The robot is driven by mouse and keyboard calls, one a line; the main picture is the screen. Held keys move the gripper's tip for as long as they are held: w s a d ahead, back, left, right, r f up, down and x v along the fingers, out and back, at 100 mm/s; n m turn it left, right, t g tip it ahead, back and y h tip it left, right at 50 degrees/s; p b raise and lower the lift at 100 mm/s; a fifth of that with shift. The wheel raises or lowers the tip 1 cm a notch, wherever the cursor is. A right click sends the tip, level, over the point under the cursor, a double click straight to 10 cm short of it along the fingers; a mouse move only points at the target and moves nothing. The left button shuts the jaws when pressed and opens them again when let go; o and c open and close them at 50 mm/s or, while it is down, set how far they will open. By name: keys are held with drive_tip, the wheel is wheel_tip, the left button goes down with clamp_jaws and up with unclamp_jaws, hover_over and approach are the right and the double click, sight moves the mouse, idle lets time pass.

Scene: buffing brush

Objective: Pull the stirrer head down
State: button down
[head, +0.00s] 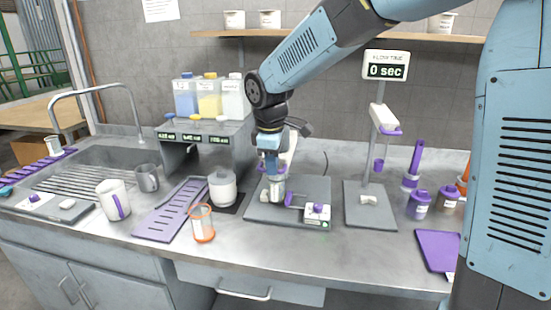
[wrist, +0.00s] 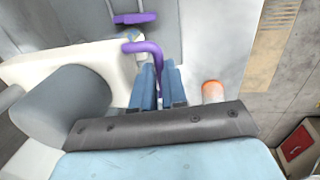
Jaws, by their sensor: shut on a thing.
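The stirrer stands on a grey base plate (head: 256,213) in the middle of the counter, with a white body (head: 291,148) partly hidden behind my arm. The white body also shows in the wrist view (wrist: 100,66). In the wrist view my gripper's blue fingers (wrist: 158,82) are shut on a curved purple handle (wrist: 152,50) beside the white body. Much of the stirrer head is hidden by my gripper.
A timer stand (head: 370,205) is close on the right.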

drive_tip(key=shift+f, duration=0.15)
drive_tip(key=c, duration=1.4)
unclamp_jaws()
drive_tip(key=shift+w+f, duration=0.1)
drive_tip(key=shift+w, duration=0.1)
drive_tip(key=shift+o, duration=1.2)
drive_tip(key=shift+s, duration=0.1)
wheel_tip(320, 180, up, 14)
drive_tip(key=s, duration=0.2)
drive_tip(key=shift+s+a+f, duration=0.15)
drive_tip(key=shift+f, duration=0.05)
